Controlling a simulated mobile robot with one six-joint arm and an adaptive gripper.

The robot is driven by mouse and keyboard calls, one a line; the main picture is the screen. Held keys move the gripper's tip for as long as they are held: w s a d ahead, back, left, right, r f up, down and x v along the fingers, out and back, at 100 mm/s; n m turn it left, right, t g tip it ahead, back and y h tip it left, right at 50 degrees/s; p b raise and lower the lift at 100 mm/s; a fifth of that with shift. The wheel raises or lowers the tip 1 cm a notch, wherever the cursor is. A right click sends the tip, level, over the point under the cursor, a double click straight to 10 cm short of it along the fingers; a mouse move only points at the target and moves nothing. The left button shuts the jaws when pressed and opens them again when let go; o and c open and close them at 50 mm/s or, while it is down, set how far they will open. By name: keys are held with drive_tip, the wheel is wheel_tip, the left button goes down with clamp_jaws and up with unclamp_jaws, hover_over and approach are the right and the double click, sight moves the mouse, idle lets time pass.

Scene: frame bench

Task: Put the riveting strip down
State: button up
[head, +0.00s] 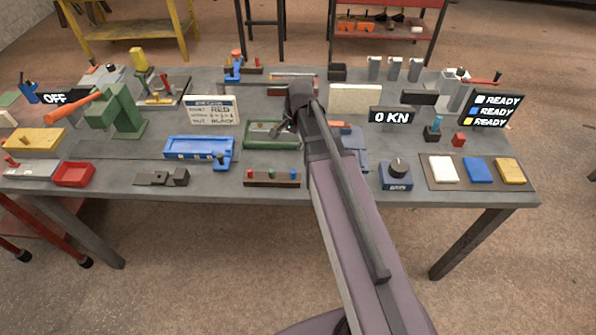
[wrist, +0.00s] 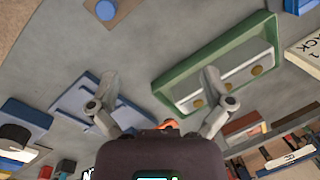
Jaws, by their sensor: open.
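A light grey strip with several brass round spots, which looks like the riveting strip (wrist: 240,77), lies in a green tray (wrist: 183,70) in the wrist view. In the head view the green tray (head: 271,143) is at the middle of the bench, partly hidden by my arm. My gripper (wrist: 158,78) is open, with its fingers spread wide and nothing between them. Its right finger overlaps the tray and strip in the wrist view; I cannot tell whether it touches. In the head view my gripper (head: 290,122) is over the tray's right end.
A blue tray fixture (head: 199,148) stands left of the green tray, and a blue fixture (head: 353,146) right of it. A button bar (head: 271,179) lies in front. A cream block (head: 355,99) and the 0 KN display (head: 391,116) stand behind to the right.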

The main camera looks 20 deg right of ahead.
drive_tip(key=s+n+h, duration=0.2)
drive_tip(key=s+n, duration=0.8)
drive_tip(key=s, duration=0.2)
drive_tip(key=shift+s+a+f+g, duration=0.15)
drive_tip(key=shift+s+a+g, duration=0.15)
drive_tip(key=shift+s+a, duration=0.1)
